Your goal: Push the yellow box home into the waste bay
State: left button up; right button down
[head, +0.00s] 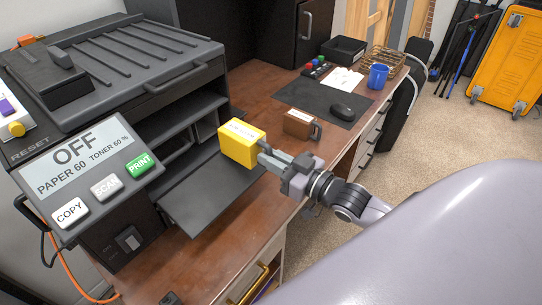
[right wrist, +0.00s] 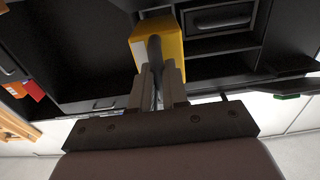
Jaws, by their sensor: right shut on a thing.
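The yellow box (head: 242,143) has a white label on top and is in front of the printer's open front, over the fold-down dark flap (head: 210,190). My right gripper (head: 268,156) is shut on the box's dark handle, which shows between the fingers in the right wrist view (right wrist: 157,75). The yellow box (right wrist: 180,44) there faces the dark printer front. The open bay (head: 207,128) lies just left of the box in the head view; I cannot tell whether the box's far end is inside it. My left gripper is not in view.
The printer (head: 110,60) has a panel reading OFF with several buttons. A brown handled box (head: 300,123) stands on the desk (head: 268,95) close to the yellow box. A dark mat (head: 318,98) with a mouse (head: 342,112), and a blue mug (head: 378,76), are farther back.

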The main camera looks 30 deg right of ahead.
aim_at(253, 148)
jog(key=shift+r, duration=0.1)
jog(key=shift+w+a, duration=0.1)
jog(key=shift+w, duration=0.25)
jog(key=shift+b+x, duration=0.3)
jog(key=shift+x, duration=2.2)
jog(key=shift+p, duration=0.5)
jog(key=shift+b+x, duration=1.55)
jog(key=shift+x, duration=2.35)
jog(key=shift+s, duration=0.1)
